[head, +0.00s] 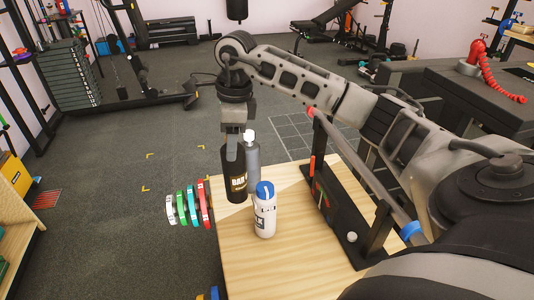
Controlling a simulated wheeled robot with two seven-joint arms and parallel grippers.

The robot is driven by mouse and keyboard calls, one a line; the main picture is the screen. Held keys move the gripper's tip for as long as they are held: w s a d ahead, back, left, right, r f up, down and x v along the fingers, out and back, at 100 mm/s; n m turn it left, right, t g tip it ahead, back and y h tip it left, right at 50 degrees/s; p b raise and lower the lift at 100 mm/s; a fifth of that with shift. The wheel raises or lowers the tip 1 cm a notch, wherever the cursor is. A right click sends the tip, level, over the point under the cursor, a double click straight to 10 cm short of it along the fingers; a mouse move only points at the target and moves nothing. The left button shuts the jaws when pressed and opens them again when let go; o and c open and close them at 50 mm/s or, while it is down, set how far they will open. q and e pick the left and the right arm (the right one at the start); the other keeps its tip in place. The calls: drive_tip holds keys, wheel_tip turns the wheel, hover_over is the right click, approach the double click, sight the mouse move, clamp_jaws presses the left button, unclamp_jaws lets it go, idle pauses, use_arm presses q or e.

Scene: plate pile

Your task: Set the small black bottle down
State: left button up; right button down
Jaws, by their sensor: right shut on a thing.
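The small black bottle (236,185), with pale lettering on its side, is upright near the far left part of the wooden table (265,268). My right gripper (237,146) points down from above and is shut on the top of the bottle. The bottle's base shows at the tabletop; I cannot tell whether it touches. The gripper hides the bottle's top. My left gripper is not in view.
A grey bottle (252,158) with a white cap stands right beside the black one. A white bottle (264,215) with a blue cap stands nearer. Colored discs (188,204) sit at the table's left edge, and a dark rack (335,205) stands at right. The near tabletop is clear.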

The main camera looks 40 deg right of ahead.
drive_tip(key=d+m, duration=0.5)
drive_tip(key=m, duration=0.2)
wheel_tip(320, 180, down, 10)
drive_tip(key=b, duration=0.1)
drive_tip(key=shift+w+t+h, duration=0.3)
drive_tip(key=shift+w+h, duration=0.1)
drive_tip(key=shift+d, duration=0.1)
drive_tip(key=shift+f, duration=0.2)
drive_tip(key=c, duration=0.6)
unclamp_jaws()
drive_tip(key=shift+c, duration=0.2)
